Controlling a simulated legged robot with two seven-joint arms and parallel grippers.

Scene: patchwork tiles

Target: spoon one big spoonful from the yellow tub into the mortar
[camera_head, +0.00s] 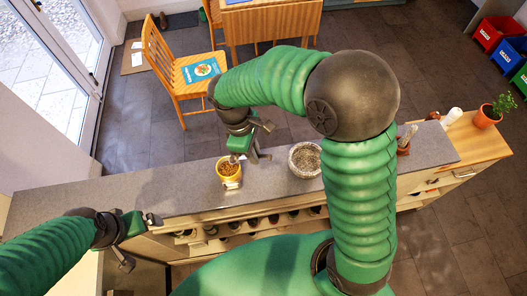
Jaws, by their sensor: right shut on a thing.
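The yellow tub (228,183) stands on the grey counter, with brown contents showing at its top. The pale stone mortar (292,166) stands to its right, with a grey speckled inside. My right gripper (249,157) is above the counter, at the tub's upper right edge. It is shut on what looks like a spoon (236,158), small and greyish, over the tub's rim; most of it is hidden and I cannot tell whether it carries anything. My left gripper (139,241) is open and empty, at the counter's front edge on the left.
The grey counter (180,184) is clear left of the tub. Shakers or bottles (406,138) and a potted plant (489,116) stand at the right. A wooden chair (183,72) with a blue book (201,70) stands behind the counter.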

